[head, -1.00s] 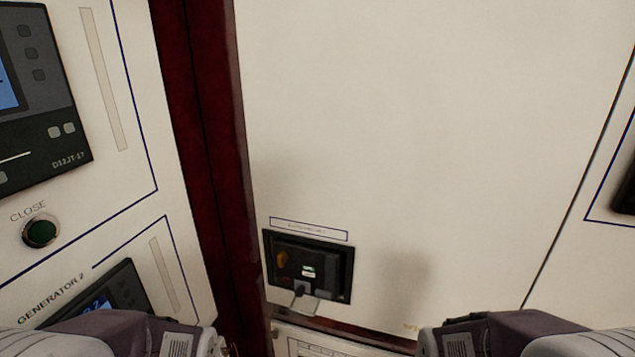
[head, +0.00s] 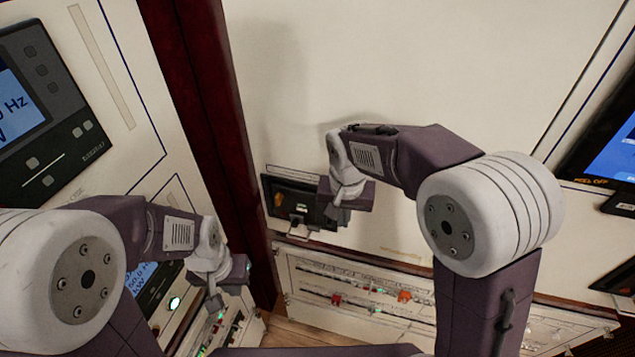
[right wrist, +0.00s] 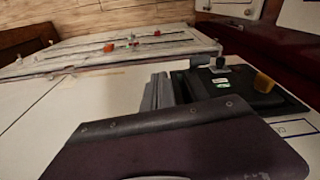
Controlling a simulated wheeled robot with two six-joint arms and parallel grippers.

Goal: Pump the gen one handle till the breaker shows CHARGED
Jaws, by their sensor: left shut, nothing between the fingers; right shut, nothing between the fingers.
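The breaker (head: 284,198) is a dark unit set in the white panel, left of centre in the head view. It also shows at the right of the right wrist view (right wrist: 262,98). Its pale grey handle (head: 297,229) sticks out at its lower edge and shows in the right wrist view (right wrist: 219,64). A small green and white flag (right wrist: 222,83) is on its face, too small to read. My right gripper (head: 337,210) is shut and empty in front of the breaker's right side, hiding part of it; I cannot tell if they touch. My left gripper (head: 214,303) is shut and empty, low on the left.
A dark red post (head: 205,120) stands left of the breaker. Left of it is a white panel with a screen (head: 30,100) and lit lamps. Below the breaker is a panel with red switches (head: 404,297). Another screen (head: 610,130) is at right. The white panel above is clear.

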